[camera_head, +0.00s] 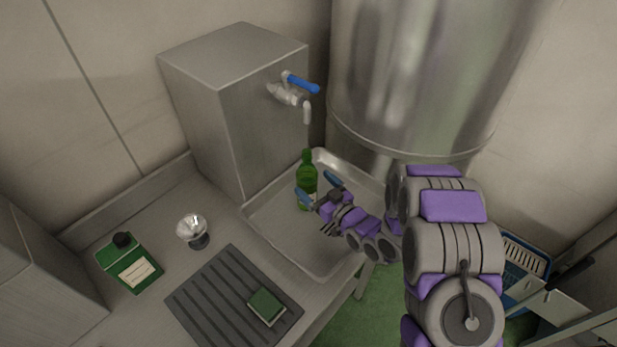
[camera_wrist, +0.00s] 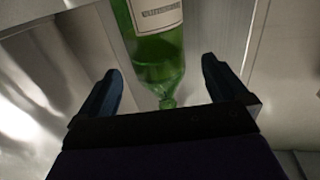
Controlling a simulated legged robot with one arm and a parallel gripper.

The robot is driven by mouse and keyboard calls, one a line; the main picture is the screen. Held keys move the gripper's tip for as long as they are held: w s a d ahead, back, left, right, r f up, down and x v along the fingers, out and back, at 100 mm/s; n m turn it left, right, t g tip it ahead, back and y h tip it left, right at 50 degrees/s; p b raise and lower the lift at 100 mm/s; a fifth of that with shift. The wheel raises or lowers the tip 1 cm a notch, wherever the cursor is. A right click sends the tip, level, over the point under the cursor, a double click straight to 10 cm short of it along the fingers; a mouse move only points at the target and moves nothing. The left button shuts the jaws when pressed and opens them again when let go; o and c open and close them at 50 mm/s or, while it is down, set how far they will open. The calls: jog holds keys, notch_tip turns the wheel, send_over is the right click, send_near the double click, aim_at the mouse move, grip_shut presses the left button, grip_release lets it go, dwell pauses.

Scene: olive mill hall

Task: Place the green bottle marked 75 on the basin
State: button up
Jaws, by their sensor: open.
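A green glass bottle (camera_head: 306,171) stands upright in the shallow metal basin (camera_head: 283,230), below the tap. In the wrist view the bottle (camera_wrist: 152,50) appears upside down, with a pale label whose print I cannot read. My gripper (camera_head: 318,188) is at the bottle, with its two blue fingers apart. In the wrist view my gripper (camera_wrist: 161,70) is open, and the bottle shows between and beyond the fingers. I see no finger clearly touching the glass. The bottle's lower part is partly hidden by my gripper in the head view.
A steel box with a blue-handled tap (camera_head: 301,83) stands behind the basin, and a large metal tank (camera_head: 420,75) is at its back right.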

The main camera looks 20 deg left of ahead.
jog(key=shift+v, duration=0.95)
jog(key=w+d+r+m+h, duration=0.1)
jog(key=w+d+r+h, duration=0.1)
jog(key=d+h, duration=0.45)
jog(key=w+d+r+m+h, duration=0.2)
jog(key=d+h, duration=0.1)
jog(key=d, duration=0.6)
jog(key=s+d+r+m+g+h, duration=0.1)
jog(key=s+d+r+m+h, duration=0.1)
jog(key=s+d+r+h, duration=0.3)
jog(key=s+d+m+g, duration=0.1)
jog(key=s+d+g, duration=0.15)
jog(key=d, duration=0.45)
jog(key=s+d+r+m+g, duration=0.1)
jog(key=s+r+g, duration=0.3)
jog(key=s, duration=1.3)
jog(key=s+d+r+m+g, duration=0.1)
jog(key=s+r+m+g, duration=0.3)
jog(key=s, duration=1.4)
jog(key=shift+d, duration=0.4)
jog(key=shift+h, duration=0.25)
